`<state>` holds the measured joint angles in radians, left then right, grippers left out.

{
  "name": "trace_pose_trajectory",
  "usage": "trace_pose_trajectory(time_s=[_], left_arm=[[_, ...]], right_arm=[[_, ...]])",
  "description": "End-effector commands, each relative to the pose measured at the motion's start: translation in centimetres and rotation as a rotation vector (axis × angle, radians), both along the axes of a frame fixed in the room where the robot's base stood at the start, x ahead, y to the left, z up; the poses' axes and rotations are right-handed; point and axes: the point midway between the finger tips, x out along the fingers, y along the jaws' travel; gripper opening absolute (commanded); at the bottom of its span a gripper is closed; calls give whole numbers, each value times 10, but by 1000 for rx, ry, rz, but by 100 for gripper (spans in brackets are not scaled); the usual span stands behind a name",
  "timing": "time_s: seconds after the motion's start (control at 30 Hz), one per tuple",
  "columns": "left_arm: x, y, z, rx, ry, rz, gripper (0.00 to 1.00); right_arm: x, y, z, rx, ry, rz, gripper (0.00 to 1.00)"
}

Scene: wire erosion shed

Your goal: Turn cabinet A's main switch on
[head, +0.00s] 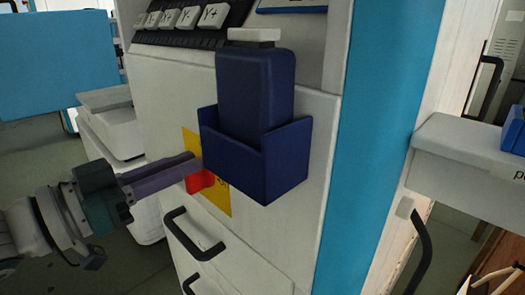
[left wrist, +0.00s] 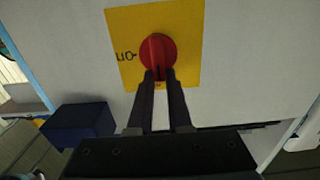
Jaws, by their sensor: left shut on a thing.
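The main switch is a red rotary knob on a yellow plate (left wrist: 188,22) on the white cabinet front. The red knob (left wrist: 158,45) shows in the left wrist view, with its grip bar roughly upright in that picture. The plate carries dark lettering that looks like "On", upside down, left of the knob. In the head view the knob (head: 199,183) is partly hidden by my fingers and a blue holder. My left gripper (left wrist: 160,76) is shut on the knob's bar; in the head view its fingers (head: 193,164) reach in from the left. My right gripper is not in view.
A dark blue holder (head: 281,165) with a blue block (head: 255,90) in it juts out just right of the switch. A black drawer handle (head: 195,236) sits below. Keys (head: 188,17) line the panel above. A grey shelf (head: 462,165) stands at the right.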

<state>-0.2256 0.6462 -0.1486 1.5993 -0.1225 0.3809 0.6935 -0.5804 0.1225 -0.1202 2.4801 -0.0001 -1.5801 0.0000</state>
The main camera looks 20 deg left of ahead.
Motion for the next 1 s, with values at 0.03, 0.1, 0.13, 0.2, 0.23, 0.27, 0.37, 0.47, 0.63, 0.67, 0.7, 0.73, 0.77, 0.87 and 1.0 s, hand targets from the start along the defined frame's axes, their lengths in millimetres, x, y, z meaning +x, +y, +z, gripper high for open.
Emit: trace_pose_trajectory(time_s=[0.03, 0.1, 0.13, 0.2, 0.23, 0.27, 0.37, 0.47, 0.63, 0.67, 0.7, 0.73, 0.77, 0.87, 1.0], left_arm=[[0, 0, 0, 0, 0, 0, 0], [0, 0, 0, 0, 0, 0, 0], [0, 0, 0, 1, 0, 0, 0], [0, 0, 0, 4, -2, 0, 0], [0, 0, 0, 6, -3, 0, 0], [0, 0, 0, 11, -5, 0, 0], [0, -1, 1, 31, -13, 0, 0], [-1, -2, 1, 70, -30, 0, 0], [-2, -4, 1, 176, -73, 1, 0], [-2, -5, 1, 199, -82, 1, 0], [-2, -6, 1, 232, -96, 1, 0], [-3, -6, 0, 257, -106, 1, 0], [-3, -7, 0, 282, -117, 1, 0], [-4, -9, -1, 371, -154, 1, 0], [-5, -12, -3, 493, -204, 1, 0]], right_arm=[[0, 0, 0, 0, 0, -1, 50], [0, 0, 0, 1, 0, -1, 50], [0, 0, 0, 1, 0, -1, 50], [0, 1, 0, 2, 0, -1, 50], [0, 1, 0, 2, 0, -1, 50], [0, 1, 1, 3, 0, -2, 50], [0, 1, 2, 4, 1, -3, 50], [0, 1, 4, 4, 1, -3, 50], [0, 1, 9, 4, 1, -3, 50], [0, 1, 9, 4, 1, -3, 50], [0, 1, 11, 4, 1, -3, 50], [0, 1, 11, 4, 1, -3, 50], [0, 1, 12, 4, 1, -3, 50], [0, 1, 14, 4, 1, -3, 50], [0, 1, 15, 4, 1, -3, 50]])
